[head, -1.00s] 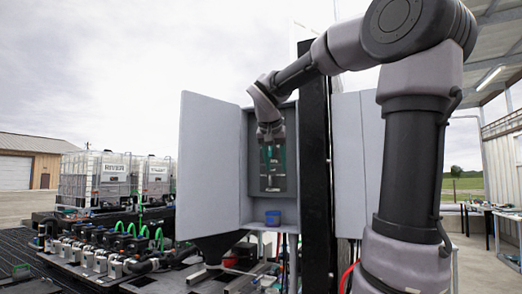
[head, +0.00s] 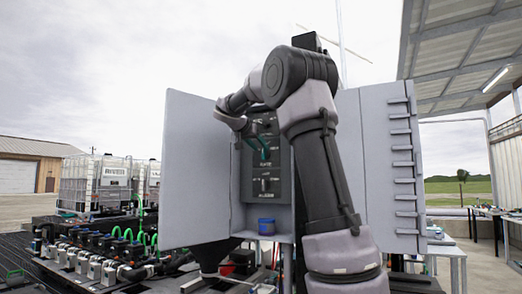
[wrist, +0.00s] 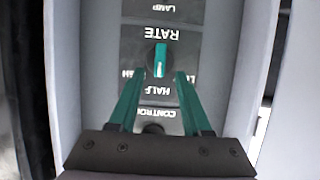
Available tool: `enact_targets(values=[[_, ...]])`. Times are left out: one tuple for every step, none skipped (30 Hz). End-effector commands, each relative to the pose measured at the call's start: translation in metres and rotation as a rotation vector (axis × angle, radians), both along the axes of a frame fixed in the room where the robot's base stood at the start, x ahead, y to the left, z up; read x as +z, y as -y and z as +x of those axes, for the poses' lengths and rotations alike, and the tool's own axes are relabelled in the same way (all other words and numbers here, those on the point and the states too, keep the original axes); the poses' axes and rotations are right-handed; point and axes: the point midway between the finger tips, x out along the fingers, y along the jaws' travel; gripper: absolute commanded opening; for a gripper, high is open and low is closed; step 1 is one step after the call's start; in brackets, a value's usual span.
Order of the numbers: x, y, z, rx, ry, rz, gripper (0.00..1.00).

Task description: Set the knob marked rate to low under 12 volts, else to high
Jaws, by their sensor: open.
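The knob marked rate (wrist: 160,60) is green with a pale pointer mark. It sits on a dark plate below the word RATE in the wrist view, its mark toward the HALF label. A label ending in H, partly hidden, is at left, and one starting with L, mostly covered by a finger, is at right. My gripper (wrist: 159,76) is open, its two green fingers on either side just below the knob, with visible gaps. In the head view my gripper (head: 262,150) is in front of the control panel (head: 278,186). No voltage reading is legible.
The grey cabinet's left door (head: 195,170) and right door (head: 375,160) stand open around the panel. A lower control shows partly behind my gripper in the wrist view (wrist: 153,129). Pipework and tanks lie at left.

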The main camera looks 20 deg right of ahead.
Motion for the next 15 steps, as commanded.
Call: enact_targets(values=[[-0.0026,0.0059,0.0034,-0.003,0.0,0.0,0.49],[-0.0038,0.0081,0.0053,-0.002,0.0,0.0,0.49],[-0.0054,0.0104,0.0073,-0.002,0.0,0.001,0.49],[-0.0063,0.0118,0.0086,-0.002,0.0,0.001,0.49],[-0.0069,0.013,0.0097,-0.001,0.0,0.0,0.49],[-0.0075,0.0142,0.0108,-0.001,0.0,0.0,0.49],[-0.0079,0.0149,0.0113,0.0,0.0,0.0,0.49],[-0.0081,0.0153,0.0117,0.0,0.0,0.0,0.49],[-0.0082,0.0156,0.0119,0.0,-0.001,0.001,0.49],[-0.0083,0.0158,0.0119,0.0,-0.001,0.001,0.49],[-0.0083,0.0158,0.0119,0.0,-0.001,0.001,0.49],[-0.0082,0.0157,0.0118,0.0,-0.001,0.001,0.49],[-0.0082,0.0156,0.0118,0.0,-0.001,0.001,0.49],[-0.0082,0.0156,0.0118,0.0,-0.001,0.001,0.49],[-0.0082,0.0155,0.0117,0.0,-0.001,0.001,0.49]])
